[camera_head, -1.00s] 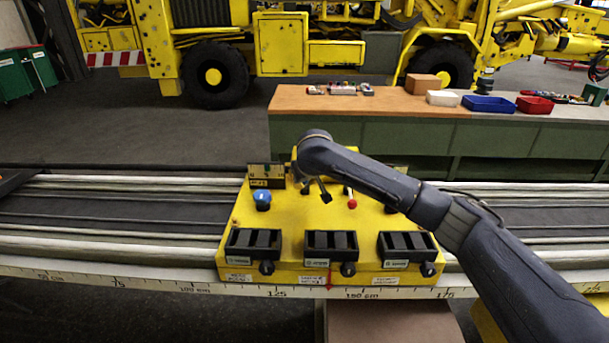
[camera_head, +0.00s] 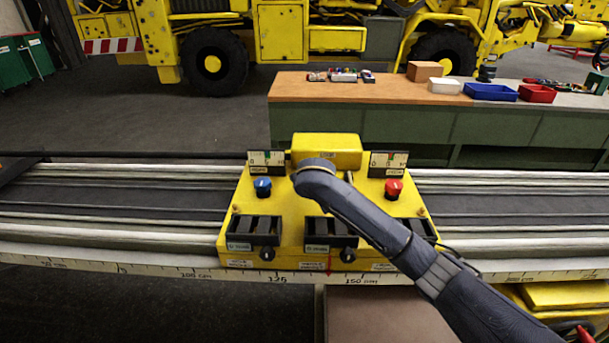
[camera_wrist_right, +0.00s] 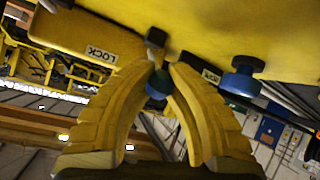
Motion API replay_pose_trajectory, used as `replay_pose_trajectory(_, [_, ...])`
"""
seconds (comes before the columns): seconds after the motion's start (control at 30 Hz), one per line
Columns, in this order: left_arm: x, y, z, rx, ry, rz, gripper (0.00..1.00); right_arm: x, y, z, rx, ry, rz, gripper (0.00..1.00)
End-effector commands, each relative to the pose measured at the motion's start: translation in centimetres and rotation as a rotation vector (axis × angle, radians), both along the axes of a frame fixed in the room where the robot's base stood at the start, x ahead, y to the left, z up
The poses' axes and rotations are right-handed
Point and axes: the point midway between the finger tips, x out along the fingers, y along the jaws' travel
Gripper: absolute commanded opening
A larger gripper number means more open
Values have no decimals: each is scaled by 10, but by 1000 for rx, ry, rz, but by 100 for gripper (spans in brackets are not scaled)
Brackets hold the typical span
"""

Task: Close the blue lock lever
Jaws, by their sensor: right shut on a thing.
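In the right wrist view, the blue lever knob (camera_wrist_right: 158,86) sits between the yellow fingers of my right gripper (camera_wrist_right: 160,70). The fingers close around it near their tips. A plate marked LOCK (camera_wrist_right: 86,47) is beside it on the yellow housing. In the head view, my right arm (camera_head: 345,205) reaches over the yellow control box (camera_head: 290,210) and hides the lever and the fingertips. My left gripper is not in view.
A blue push knob (camera_head: 262,187) and a red push knob (camera_head: 393,188) stand on the box, one each side of my wrist. The blue knob also shows in the right wrist view (camera_wrist_right: 240,76). Black slotted modules (camera_head: 254,231) line the box front. A workbench (camera_head: 400,100) stands behind.

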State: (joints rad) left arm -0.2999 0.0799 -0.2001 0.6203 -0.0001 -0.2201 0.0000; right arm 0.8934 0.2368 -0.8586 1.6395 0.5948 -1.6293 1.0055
Motion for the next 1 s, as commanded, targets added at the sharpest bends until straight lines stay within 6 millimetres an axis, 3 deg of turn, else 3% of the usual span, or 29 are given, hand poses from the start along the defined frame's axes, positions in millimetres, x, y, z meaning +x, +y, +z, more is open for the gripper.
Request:
replay_pose_trajectory(0.47, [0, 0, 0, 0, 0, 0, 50, 1, -5, 0, -7, -6, -8, 0])
replay_pose_trajectory(0.5, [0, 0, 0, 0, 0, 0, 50, 1, -5, 0, -7, -6, -8, 17])
replay_pose_trajectory(0.77, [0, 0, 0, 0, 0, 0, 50, 1, -3, 0, -3, -6, -4, 47])
replay_pose_trajectory(1.0, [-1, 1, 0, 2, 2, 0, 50, 0, -1, 0, -2, -5, -2, 50])
